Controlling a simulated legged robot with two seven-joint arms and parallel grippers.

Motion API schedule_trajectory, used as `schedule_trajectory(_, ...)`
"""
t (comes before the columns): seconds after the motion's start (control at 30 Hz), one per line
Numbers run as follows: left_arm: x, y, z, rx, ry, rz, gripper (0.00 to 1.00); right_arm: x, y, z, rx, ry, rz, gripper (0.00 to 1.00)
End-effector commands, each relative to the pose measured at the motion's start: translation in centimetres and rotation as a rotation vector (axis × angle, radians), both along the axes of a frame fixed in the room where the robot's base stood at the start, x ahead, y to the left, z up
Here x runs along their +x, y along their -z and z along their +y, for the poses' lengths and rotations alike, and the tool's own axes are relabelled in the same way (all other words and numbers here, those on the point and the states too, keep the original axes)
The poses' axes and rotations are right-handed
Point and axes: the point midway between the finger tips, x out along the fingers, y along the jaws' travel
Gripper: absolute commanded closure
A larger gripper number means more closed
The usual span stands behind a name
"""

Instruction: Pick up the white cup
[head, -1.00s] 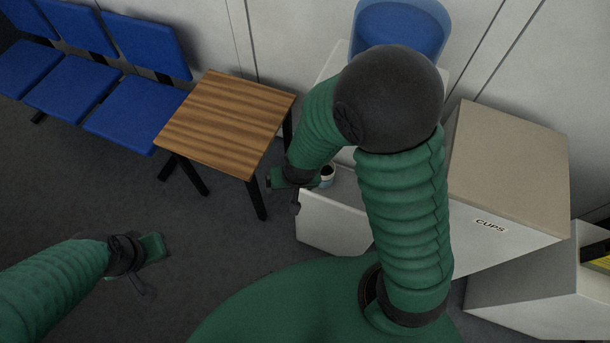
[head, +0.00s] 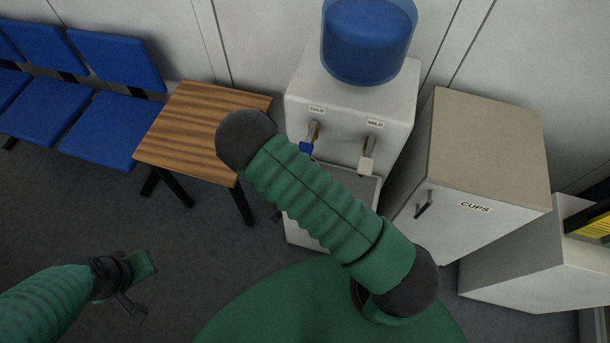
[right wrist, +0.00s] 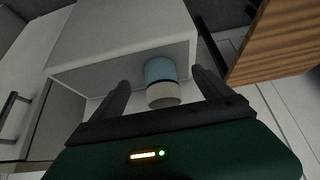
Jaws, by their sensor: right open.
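The white cup (right wrist: 163,97) shows in the right wrist view, with a pale end, a dark band and a blue-grey part. It is at the recess of the white water dispenser (head: 345,100). In the head view the cup is hidden, apparently behind my right arm. My right gripper (right wrist: 161,77) is open, its two dark fingers on either side of the cup in the picture. I cannot tell whether they touch it. The right gripper is hidden in the head view. My left gripper (head: 138,280) is low at the left over the floor, away from the cup; its jaw state is unclear.
A slatted wooden table (head: 200,130) stands left of the dispenser, near the right gripper. A cabinet marked CUPS (head: 485,150) stands to the right. Blue chairs (head: 110,95) line the left. The dispenser has two taps (head: 308,140) above the recess. Floor at left is clear.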

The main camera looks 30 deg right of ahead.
Motion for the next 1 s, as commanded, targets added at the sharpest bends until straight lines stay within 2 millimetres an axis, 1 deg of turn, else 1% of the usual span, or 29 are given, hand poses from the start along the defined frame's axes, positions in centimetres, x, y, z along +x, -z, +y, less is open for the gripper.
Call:
schedule_trajectory(0.03,0.0,0.3,0.0,0.000,0.001,0.000,1.00,0.5,0.2,-0.7,0.001,0.005,-0.001,0.11)
schedule_trajectory(0.27,0.0,0.8,-0.1,0.000,0.001,0.000,1.00,1.9,0.0,-2.3,-0.001,0.003,0.000,0.11)
schedule_trajectory(0.37,0.0,1.3,-0.1,0.000,0.001,0.000,1.00,3.3,0.1,-3.8,-0.002,0.004,-0.001,0.11)
schedule_trajectory(0.43,0.0,3.2,-0.1,0.000,0.001,-0.001,1.00,3.8,2.1,-4.3,-0.002,0.001,0.002,0.11)
schedule_trajectory(0.5,0.0,3.9,-0.1,0.000,0.001,0.000,1.00,4.2,2.7,-4.8,-0.002,0.000,0.001,0.11)
schedule_trajectory(0.73,0.0,3.5,-0.1,0.000,0.001,-0.001,1.00,4.3,2.4,-5.1,0.000,0.001,0.002,0.11)
schedule_trajectory(0.77,0.0,3.5,-0.1,0.000,0.001,-0.001,1.00,4.3,2.4,-5.1,0.000,0.001,0.002,0.14)
schedule_trajectory(1.0,0.0,3.5,-0.1,0.000,0.001,0.000,1.00,4.3,2.4,-5.1,0.001,0.001,0.002,0.45)
